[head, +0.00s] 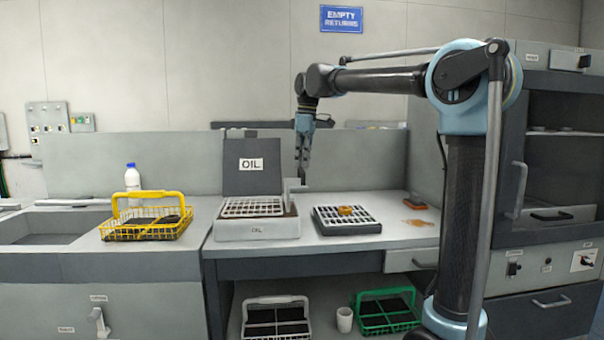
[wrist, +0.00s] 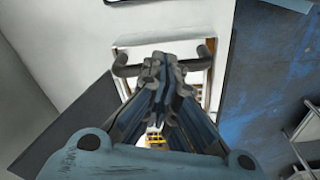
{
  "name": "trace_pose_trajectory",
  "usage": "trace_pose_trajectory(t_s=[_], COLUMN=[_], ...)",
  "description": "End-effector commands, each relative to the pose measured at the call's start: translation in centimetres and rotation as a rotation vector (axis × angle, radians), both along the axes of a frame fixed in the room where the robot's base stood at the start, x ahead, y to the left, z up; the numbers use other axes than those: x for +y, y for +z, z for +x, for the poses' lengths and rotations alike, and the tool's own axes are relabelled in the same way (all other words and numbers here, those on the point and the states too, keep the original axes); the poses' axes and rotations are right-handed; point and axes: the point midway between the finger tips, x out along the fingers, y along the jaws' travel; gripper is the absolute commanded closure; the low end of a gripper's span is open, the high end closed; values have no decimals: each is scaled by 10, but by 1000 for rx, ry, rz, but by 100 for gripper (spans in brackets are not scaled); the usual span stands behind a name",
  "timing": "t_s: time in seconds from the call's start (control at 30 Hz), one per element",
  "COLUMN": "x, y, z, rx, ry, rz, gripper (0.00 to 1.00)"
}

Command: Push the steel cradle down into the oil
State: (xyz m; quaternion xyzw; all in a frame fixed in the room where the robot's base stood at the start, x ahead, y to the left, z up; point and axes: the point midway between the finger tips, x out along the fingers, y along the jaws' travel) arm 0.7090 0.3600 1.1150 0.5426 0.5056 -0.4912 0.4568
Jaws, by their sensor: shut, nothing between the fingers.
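The steel cradle (head: 250,207) is a pale wire grid sitting level in the top of the white oil bath (head: 257,230), whose dark lid (head: 252,170) stands open behind it. A grey upright handle (head: 293,187) rises at the right end of the bath. My gripper (head: 302,178) points down, shut and empty, at this handle. In the wrist view, the shut fingers (wrist: 165,65) overlap a dark grey bar (wrist: 122,68) that shows on both sides of them. I cannot tell whether they touch it.
A yellow basket (head: 145,228) and a white bottle (head: 132,178) stand to the left. A dark rack (head: 346,226) with an orange item is right of the bath. A white basket (head: 268,320), white cup (head: 344,320) and green basket (head: 388,317) are on the lower shelf.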

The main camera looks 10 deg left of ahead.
Motion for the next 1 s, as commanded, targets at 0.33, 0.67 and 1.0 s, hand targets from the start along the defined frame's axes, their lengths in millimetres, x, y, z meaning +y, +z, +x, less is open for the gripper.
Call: trace_pose_trajectory(t_s=[0.33, 0.67, 1.0], x=[0, 0, 0], y=[-6, -38, -56], z=[0, 0, 0], rx=[0, 0, 0], ry=[0, 0, 0], rz=[0, 0, 0], gripper=[100, 100, 100])
